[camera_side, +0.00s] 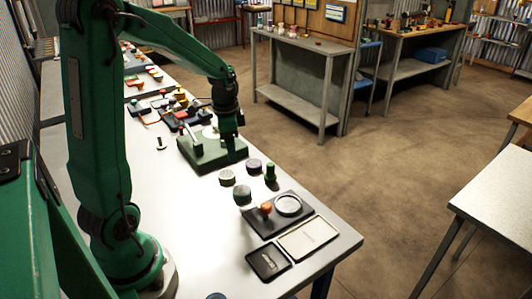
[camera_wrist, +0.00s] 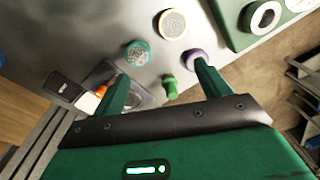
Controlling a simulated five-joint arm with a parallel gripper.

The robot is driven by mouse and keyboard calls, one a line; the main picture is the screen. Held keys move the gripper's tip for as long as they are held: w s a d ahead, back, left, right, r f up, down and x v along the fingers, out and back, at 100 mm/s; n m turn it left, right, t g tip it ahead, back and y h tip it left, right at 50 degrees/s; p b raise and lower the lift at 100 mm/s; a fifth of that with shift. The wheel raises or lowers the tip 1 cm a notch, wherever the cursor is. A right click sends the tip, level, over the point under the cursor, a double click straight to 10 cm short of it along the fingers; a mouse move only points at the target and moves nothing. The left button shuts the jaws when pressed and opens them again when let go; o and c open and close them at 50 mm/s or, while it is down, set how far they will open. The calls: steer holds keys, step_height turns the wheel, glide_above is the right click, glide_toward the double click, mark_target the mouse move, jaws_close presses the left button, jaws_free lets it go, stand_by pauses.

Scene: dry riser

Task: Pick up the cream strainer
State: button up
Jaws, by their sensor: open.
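The cream strainer (camera_side: 227,177) looks like a short round puck with a pale, speckled top. It stands on the white table, and in the wrist view (camera_wrist: 172,24) it is near the top, beyond my fingertips. A teal puck (camera_side: 242,195) and a purple puck (camera_side: 254,165) stand close by. My gripper (camera_side: 232,150) is over the table by the green block, behind the pucks in the side view. In the wrist view my gripper (camera_wrist: 160,78) has its two fingers wide apart with nothing held between them.
A small green peg-like piece (camera_side: 270,174) stands beside the purple puck. A green block (camera_side: 207,153) is at my gripper. A dark tray (camera_side: 267,225) with an orange knob (camera_side: 266,207), a cream tray (camera_side: 309,238) and a black tray (camera_side: 268,261) lie towards the table's near end.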

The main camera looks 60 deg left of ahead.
steer(key=m, duration=0.1)
glide_above(228, 174)
steer(key=shift+g, duration=0.4)
step_height(228, 174, down, 5)
steer(key=shift+r, duration=0.15)
steer(key=shift+a+f, duration=0.1)
steer(key=shift+f, duration=3.8)
steer(key=shift+c, duration=0.5)
steer(key=c, duration=1)
